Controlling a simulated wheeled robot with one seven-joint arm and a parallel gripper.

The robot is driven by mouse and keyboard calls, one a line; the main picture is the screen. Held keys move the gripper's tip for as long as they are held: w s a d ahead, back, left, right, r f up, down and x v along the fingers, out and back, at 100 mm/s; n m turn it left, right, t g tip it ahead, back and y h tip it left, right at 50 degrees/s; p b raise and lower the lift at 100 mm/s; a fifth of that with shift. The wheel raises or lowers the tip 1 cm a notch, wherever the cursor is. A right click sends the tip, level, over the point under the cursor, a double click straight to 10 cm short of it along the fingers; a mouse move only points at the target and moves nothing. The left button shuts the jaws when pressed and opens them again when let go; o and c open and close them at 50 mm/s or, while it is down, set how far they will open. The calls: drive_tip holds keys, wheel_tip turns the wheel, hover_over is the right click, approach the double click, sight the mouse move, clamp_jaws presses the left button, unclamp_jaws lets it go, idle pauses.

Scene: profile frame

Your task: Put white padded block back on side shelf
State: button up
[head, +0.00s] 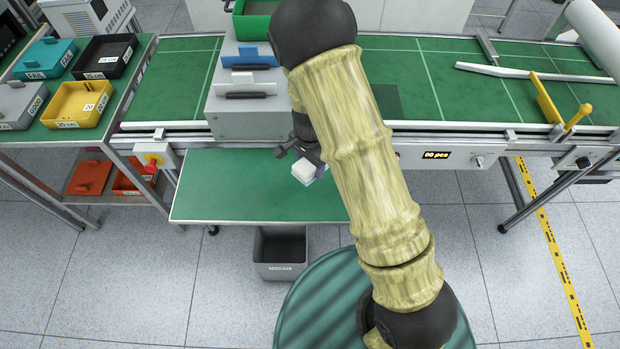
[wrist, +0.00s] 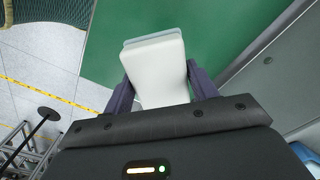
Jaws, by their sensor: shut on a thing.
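The white padded block (wrist: 156,70) is held between the two fingers of my gripper (wrist: 160,85) in the wrist view. It has a pale white body with a grey-blue edge at its far end. In the head view the block (head: 304,172) shows at the tip of my gripper (head: 300,160), over the green side shelf (head: 235,200) in front of the conveyor. Green surface shows beyond the block in the wrist view. I cannot tell whether the block touches the shelf. My arm hides part of the shelf's right side.
A grey box unit (head: 250,122) stands on the conveyor just behind my gripper. A dark bin (head: 280,250) is on the floor below the shelf's front edge. Yellow (head: 78,104), black and teal trays sit on the left table. The shelf's left part is clear.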

sight(310, 169)
drive_tip(key=shift+f, duration=1.5)
drive_tip(key=shift+f+p, duration=0.45)
drive_tip(key=shift+f, duration=1.65)
drive_tip(key=shift+f, duration=0.15)
drive_tip(key=o, duration=0.9)
drive_tip(key=shift+o, duration=0.2)
wheel_tip(310, 169, up, 12)
drive_tip(key=shift+r+b, duration=0.15)
drive_tip(key=shift+b, duration=0.75)
